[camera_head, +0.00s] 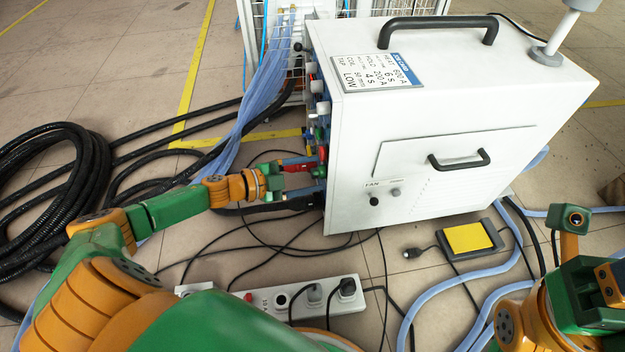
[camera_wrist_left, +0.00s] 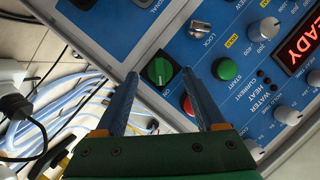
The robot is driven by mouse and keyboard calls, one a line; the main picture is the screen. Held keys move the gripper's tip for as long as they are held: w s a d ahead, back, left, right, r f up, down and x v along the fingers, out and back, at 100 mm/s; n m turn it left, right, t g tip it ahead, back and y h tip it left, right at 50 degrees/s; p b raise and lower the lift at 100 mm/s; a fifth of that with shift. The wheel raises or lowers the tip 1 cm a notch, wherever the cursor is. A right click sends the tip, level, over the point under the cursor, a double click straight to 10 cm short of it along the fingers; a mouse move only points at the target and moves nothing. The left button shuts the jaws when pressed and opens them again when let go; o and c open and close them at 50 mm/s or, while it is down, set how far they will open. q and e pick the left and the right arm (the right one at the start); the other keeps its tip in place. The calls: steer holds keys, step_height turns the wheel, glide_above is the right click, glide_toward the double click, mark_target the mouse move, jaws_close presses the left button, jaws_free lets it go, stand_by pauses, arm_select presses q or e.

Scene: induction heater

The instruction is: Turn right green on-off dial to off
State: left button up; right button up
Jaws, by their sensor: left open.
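The green on-off dial (camera_wrist_left: 158,71) sits on a black square plate on the blue control panel in the left wrist view. An "ON" label is beside it; its ridge runs roughly up and down the picture. My left gripper (camera_wrist_left: 160,74) is open, one finger on each side of the dial; whether they touch it I cannot tell. In the head view my left gripper (camera_head: 305,175) is at the left side of the white heater (camera_head: 350,150), where the dial is hidden. My right arm (camera_head: 575,295) shows at the lower right; its gripper fingers do not show.
Near the dial are a red button (camera_wrist_left: 189,106), a green start button (camera_wrist_left: 226,69), a lock switch (camera_wrist_left: 200,28) and a red display (camera_wrist_left: 303,48). Hoses (camera_head: 60,190), a power strip (camera_head: 315,298) and a yellow pedal (camera_head: 467,238) lie on the floor.

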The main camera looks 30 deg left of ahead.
arm_select(q)
steer(key=shift+w+d+f, duration=0.1)
steer(key=shift+w+d, duration=0.1)
steer(key=shift+w, duration=0.05)
jaws_close()
